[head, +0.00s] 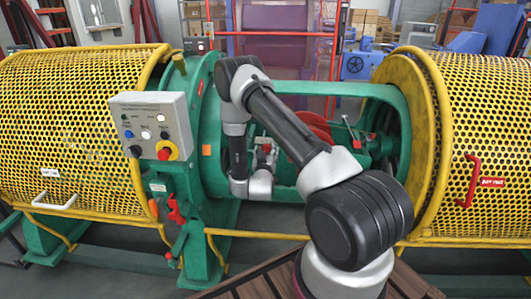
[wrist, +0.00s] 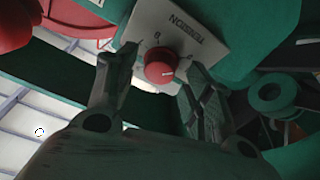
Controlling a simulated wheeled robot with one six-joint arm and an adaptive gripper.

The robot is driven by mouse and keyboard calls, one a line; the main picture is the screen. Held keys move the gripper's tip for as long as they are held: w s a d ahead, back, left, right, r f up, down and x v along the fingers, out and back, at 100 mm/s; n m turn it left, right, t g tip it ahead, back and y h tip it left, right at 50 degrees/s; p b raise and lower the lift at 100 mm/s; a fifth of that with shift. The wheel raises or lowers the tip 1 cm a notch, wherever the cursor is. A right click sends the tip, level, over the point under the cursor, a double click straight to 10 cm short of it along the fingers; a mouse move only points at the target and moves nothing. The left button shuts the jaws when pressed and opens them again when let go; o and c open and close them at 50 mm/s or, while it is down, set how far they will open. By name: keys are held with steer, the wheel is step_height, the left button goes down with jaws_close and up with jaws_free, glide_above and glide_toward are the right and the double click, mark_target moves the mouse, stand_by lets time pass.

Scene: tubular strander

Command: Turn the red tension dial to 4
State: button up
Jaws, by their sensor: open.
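The red tension dial (wrist: 160,68) is a round red knob on a pale plate (wrist: 203,40) marked TENSION, which appears upside down in the wrist view. A digit shows near the knob's upper edge; the other scale marks are hidden or too small to read. My gripper (wrist: 160,66) is open, with one finger left of the knob and one to its right. The fingers appear apart from it; I cannot tell how deep they reach. In the head view my gripper (head: 264,160) is inside the green frame opening, and I cannot make out the dial there.
A grey control box (head: 152,125) with buttons and a red-yellow knob stands left of my arm. Yellow mesh guards (head: 75,125) flank the green frame (head: 383,103). A red disc (head: 316,130) sits inside the frame. A green ring-shaped part (wrist: 272,92) is right of the dial.

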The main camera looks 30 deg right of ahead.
steer(key=shift+d, duration=0.1)
steer(key=c, duration=1)
steer(key=shift+m, duration=0.3)
